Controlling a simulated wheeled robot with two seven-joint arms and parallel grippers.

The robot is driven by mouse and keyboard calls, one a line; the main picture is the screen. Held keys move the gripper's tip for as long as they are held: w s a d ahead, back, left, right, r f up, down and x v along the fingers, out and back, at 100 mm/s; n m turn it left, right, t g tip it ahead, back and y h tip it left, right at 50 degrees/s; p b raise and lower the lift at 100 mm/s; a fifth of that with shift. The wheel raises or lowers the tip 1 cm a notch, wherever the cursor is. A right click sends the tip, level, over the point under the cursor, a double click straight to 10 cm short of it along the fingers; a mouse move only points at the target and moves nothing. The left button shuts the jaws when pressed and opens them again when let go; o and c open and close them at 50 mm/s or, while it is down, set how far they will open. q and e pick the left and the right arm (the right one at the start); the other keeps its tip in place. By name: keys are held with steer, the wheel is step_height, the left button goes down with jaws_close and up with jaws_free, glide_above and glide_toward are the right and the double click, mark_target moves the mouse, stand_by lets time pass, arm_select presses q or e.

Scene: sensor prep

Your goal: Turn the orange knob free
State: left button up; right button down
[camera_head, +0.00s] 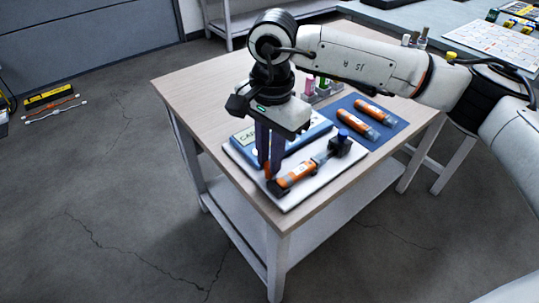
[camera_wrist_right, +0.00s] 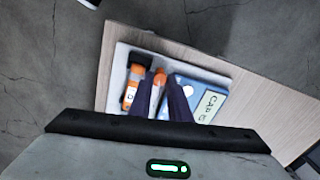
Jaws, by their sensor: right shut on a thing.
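My right gripper (camera_head: 268,168) points down over the near left part of a white board (camera_head: 302,194) on the table. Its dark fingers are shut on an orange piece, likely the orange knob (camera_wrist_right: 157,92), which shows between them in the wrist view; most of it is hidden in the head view. Right beside the fingers, an orange and grey sensor (camera_head: 297,174) lies on the board between a black block (camera_head: 277,187) and a black holder (camera_head: 340,146) with a blue knob (camera_head: 343,134). The sensor also shows in the wrist view (camera_wrist_right: 131,93). My left gripper is out of view.
Two orange-and-grey sensors (camera_head: 367,119) lie on a blue mat (camera_head: 389,133) at the right. A grey rack (camera_head: 325,93) with coloured items stands behind. The table's left part (camera_head: 200,95) is clear.

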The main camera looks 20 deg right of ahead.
steer(key=c, duration=1.6)
jaws_free()
steer(key=shift+c, duration=0.2)
step_height(320, 180, up, 10)
steer(key=shift+s+r+p, duration=0.15)
steer(key=shift+r+p, duration=0.05)
steer(key=shift+p, duration=0.25)
steer(key=shift+d, duration=0.1)
